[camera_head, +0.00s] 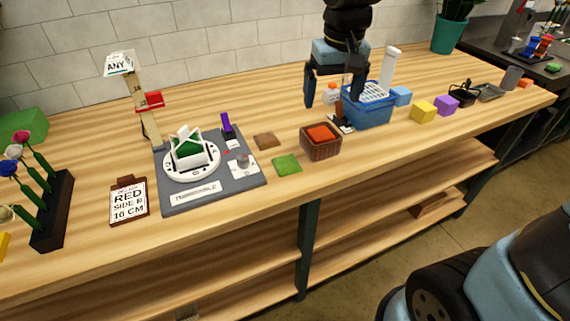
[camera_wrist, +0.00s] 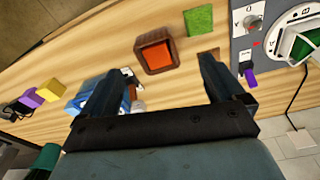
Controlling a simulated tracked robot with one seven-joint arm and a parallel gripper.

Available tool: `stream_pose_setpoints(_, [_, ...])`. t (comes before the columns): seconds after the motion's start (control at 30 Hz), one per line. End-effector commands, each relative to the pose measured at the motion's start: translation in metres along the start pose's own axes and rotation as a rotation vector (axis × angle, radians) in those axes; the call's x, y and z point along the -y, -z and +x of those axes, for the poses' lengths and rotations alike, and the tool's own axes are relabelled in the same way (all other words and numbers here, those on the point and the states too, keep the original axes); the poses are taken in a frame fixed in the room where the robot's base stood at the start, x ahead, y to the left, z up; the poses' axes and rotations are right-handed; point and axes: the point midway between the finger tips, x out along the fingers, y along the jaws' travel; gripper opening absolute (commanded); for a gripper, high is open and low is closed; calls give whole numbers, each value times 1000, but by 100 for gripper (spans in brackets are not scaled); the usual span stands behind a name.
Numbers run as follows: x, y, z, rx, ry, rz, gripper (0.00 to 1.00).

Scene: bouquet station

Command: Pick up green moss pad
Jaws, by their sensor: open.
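The green moss pad (camera_head: 287,164) lies flat on the wooden bench, just right of the grey station board and left of the square brown box. It also shows near the top of the wrist view (camera_wrist: 199,21). My gripper (camera_head: 335,101) is open and empty, raised above the back of the bench near the blue basket. In the wrist view my gripper (camera_wrist: 165,85) has its two fingers wide apart, and the pad lies beyond the right finger.
The brown box (camera_head: 321,147) with a red-orange block stands right of the pad. A brown pad (camera_head: 266,141) lies behind it. The grey board (camera_head: 208,175) holds a round white dial. The blue basket (camera_head: 368,110) is beneath my gripper's right side. Bare bench lies in front of the pad.

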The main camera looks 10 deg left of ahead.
Motion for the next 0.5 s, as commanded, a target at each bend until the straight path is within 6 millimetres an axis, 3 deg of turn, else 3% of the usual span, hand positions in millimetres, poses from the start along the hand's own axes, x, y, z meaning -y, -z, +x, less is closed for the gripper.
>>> stream_pose_setpoints(0.03, [17,7,10,27,4,-26,96])
stream_pose_setpoints(0.2, [61,20,35,88,13,-87,96])
stream_pose_setpoints(0.33, [83,24,47,116,16,-115,96])
stream_pose_setpoints(0.5, [94,24,58,132,17,-128,96])
